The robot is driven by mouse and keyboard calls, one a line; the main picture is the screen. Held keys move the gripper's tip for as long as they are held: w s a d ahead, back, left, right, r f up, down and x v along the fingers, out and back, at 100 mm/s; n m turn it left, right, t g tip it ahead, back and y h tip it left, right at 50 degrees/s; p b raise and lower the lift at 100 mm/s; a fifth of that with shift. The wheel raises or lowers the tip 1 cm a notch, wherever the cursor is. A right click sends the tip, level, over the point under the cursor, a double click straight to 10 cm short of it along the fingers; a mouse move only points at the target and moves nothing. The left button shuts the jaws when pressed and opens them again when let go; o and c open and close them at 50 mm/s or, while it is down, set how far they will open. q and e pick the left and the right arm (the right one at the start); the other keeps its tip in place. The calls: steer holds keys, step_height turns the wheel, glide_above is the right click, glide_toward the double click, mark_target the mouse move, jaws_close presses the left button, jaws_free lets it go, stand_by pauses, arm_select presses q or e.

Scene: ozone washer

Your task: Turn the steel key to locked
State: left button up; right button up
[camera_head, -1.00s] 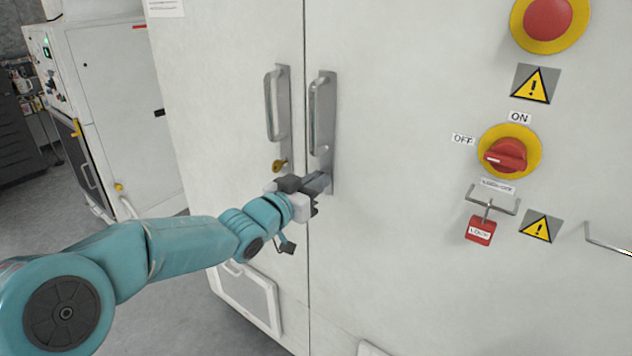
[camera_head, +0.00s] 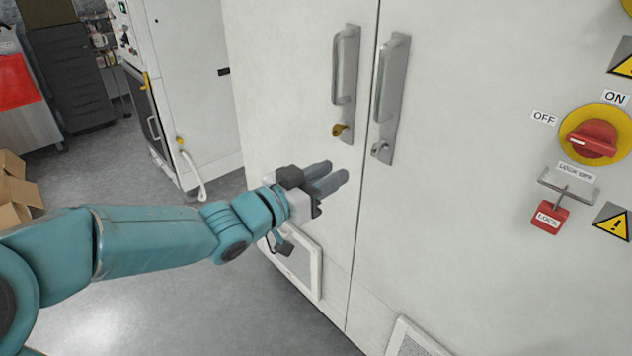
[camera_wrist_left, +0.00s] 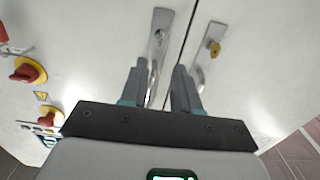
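The steel key (camera_head: 381,149) sits in the lower end of the right door's metal handle plate (camera_head: 387,110). It is small, and I cannot tell its turned position. It also shows in the left wrist view (camera_wrist_left: 159,36), ahead of the fingers. A brass key (camera_head: 338,130) sits in the left door's handle plate (camera_head: 345,85); it shows in the left wrist view too (camera_wrist_left: 214,48). My left gripper (camera_head: 335,175) is open and empty, below and left of the steel key and apart from it. A gap shows between its fingers (camera_wrist_left: 159,88). My right gripper is in neither view.
The white cabinet's double doors stand in front, with bar handles above the keys. A red rotary switch (camera_head: 592,140) on a yellow disc and a red padlock (camera_head: 548,217) are to the right. A white machine (camera_head: 185,85) and cardboard boxes (camera_head: 15,190) are at left.

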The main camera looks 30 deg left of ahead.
arm_select(q)
steer(key=shift+v, duration=1.45)
steer(key=d+f+n+g+p, duration=0.2)
steer(key=d+f+g+p, duration=0.15)
steer(key=f, duration=0.55)
steer(key=d+f+n+g+p, duration=0.1)
steer(key=d+f+g+p, duration=0.3)
steer(key=f, duration=0.5)
steer(key=s+d+f+n+g+y+p, duration=0.1)
steer(key=s+f+g, duration=0.3)
steer(key=s+f, duration=0.5)
steer(key=s+d+f+n+g+y+p, duration=0.1)
steer(key=s+f+g, duration=0.4)
steer(key=s+f, duration=0.5)
steer(key=s+d+n+p, duration=0.1)
steer(key=s+d, duration=0.1)
steer(key=s, duration=0.1)
steer(key=shift+d, duration=0.4)
steer(key=shift+f, duration=0.15)
